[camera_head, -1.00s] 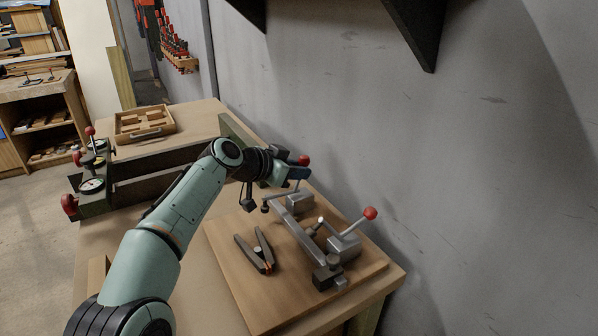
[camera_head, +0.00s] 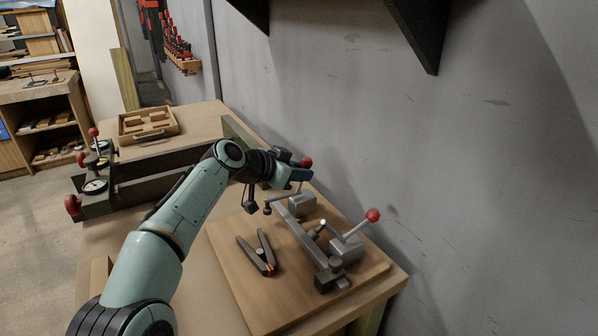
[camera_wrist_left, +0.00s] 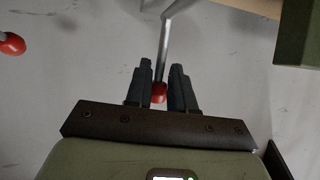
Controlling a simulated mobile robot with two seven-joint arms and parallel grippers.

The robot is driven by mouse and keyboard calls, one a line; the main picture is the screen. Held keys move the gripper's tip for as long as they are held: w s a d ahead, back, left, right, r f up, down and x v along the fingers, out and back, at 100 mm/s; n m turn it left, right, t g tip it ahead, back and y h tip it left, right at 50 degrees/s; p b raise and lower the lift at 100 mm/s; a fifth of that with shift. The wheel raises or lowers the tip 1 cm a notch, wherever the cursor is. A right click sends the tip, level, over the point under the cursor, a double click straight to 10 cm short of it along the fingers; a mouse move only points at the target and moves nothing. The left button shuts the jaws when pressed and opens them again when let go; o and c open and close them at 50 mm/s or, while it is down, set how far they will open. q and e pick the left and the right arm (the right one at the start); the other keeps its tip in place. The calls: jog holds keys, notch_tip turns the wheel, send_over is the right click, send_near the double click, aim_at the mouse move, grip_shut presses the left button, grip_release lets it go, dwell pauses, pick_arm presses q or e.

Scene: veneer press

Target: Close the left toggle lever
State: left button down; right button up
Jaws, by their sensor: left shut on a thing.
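The left toggle lever shows its red knob (camera_head: 306,162) just beyond my left gripper (camera_head: 298,174) in the head view. Its clamp body (camera_head: 302,204) sits at the far end of the metal bar on the wooden board. In the left wrist view, the lever's metal rod (camera_wrist_left: 164,45) runs between the two dark fingers of my left gripper (camera_wrist_left: 160,80), with its red knob (camera_wrist_left: 159,92) low between them. The gripper is shut on the lever, which stands raised. The fingers' exact contact is hard to see. My right gripper is not in view.
The other toggle lever (camera_head: 352,228), with a red knob, stands raised on the near right of the board (camera_head: 240,275). A black spring clamp (camera_head: 257,253) lies on the board. A grey wall is close on the right. A wooden tray (camera_head: 148,125) is farther back.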

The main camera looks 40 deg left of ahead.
pick_arm(q)
jog(key=shift+s+a+r, duration=0.1)
jog(key=shift+a+r, duration=0.1)
jog(key=shift+r, duration=0.2)
dwell(0.3)
jog(key=c, duration=0.9)
grip_release()
jog(key=shift+f, duration=0.15)
jog(key=shift+d, duration=0.1)
jog(key=shift+s, duration=0.1)
jog(key=p+v, duration=0.1)
jog(key=v, duration=1.2)
jog(key=shift+s, duration=0.15)
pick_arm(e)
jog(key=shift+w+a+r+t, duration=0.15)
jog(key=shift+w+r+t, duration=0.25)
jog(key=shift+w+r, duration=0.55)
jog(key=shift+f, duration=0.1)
